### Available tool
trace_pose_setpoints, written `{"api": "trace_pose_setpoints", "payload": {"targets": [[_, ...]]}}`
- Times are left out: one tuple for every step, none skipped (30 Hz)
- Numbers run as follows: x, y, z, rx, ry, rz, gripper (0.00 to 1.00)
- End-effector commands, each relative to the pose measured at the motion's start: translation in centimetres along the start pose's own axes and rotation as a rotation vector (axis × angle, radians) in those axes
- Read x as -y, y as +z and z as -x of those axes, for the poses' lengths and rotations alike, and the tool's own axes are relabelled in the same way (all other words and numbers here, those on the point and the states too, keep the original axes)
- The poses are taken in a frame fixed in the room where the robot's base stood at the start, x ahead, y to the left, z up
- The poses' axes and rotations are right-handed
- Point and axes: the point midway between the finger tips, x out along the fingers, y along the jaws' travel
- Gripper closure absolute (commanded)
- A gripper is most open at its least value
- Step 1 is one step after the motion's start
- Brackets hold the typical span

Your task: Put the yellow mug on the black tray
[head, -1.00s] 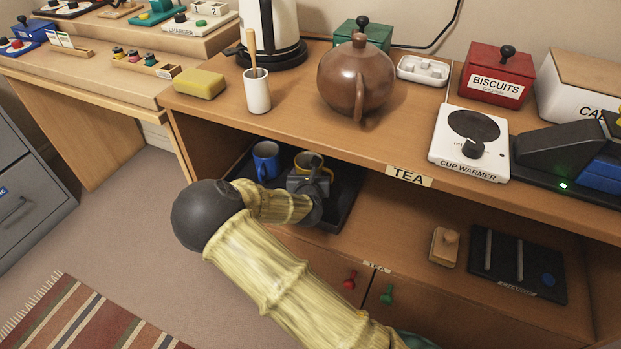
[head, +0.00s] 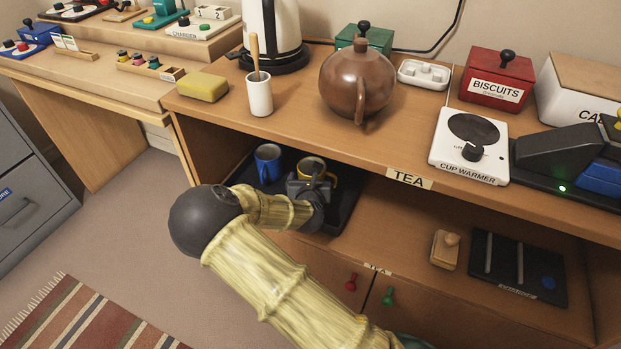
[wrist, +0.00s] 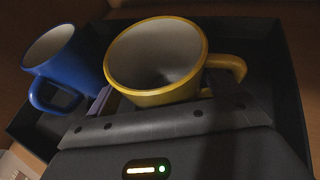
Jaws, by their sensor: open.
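The yellow mug (wrist: 155,62) stands upright on the black tray (wrist: 262,40), its handle to the right in the wrist view. In the head view the mug (head: 313,166) shows partly behind my gripper, and the tray (head: 345,208) lies on the shelf under the counter. My gripper (head: 312,186) is right at the mug. In the wrist view its open fingers (wrist: 165,100) sit low on either side of the mug's near part, one finger near the handle. Whether they touch the mug cannot be told. The mug's base is hidden.
A blue mug (wrist: 60,62) stands on the same tray, just left of the yellow one; it also shows in the head view (head: 267,163). The counter (head: 300,112) overhangs the shelf. A wooden block (head: 445,250) and a black board (head: 518,268) lie farther right on the shelf.

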Motion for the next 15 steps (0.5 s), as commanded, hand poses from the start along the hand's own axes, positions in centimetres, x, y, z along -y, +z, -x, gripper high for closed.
{"api": "trace_pose_setpoints", "payload": {"targets": [[-0.1, 0.3, 0.9, 0.000, 0.002, 0.002, 0.12], [-0.1, 0.3, 1.4, -0.001, 0.002, 0.003, 0.12], [-0.1, 0.3, 2.1, -0.001, 0.002, 0.002, 0.12], [-0.1, 0.3, 2.7, -0.001, 0.002, 0.002, 0.12], [-0.2, 0.3, 3.3, -0.001, 0.004, 0.002, 0.12], [-0.3, 0.3, 4.1, -0.001, 0.004, 0.003, 0.12], [-0.3, 0.3, 4.8, -0.001, 0.004, 0.004, 0.12], [-0.3, 0.3, 5.3, -0.001, 0.004, 0.004, 0.12], [-0.3, 0.3, 6.2, -0.001, 0.005, 0.004, 0.12], [-0.3, 0.3, 6.8, -0.001, 0.006, 0.004, 0.12], [-0.3, 0.3, 7.4, -0.001, 0.005, 0.005, 0.12], [-0.4, 0.3, 8.2, -0.001, 0.007, 0.005, 0.12], [-0.5, 0.3, 8.7, 0.000, 0.009, 0.005, 0.12], [-0.7, 0.2, 9.3, 0.000, 0.012, 0.006, 0.12], [-0.8, 0.2, 9.9, -0.001, 0.014, 0.007, 0.12]]}}
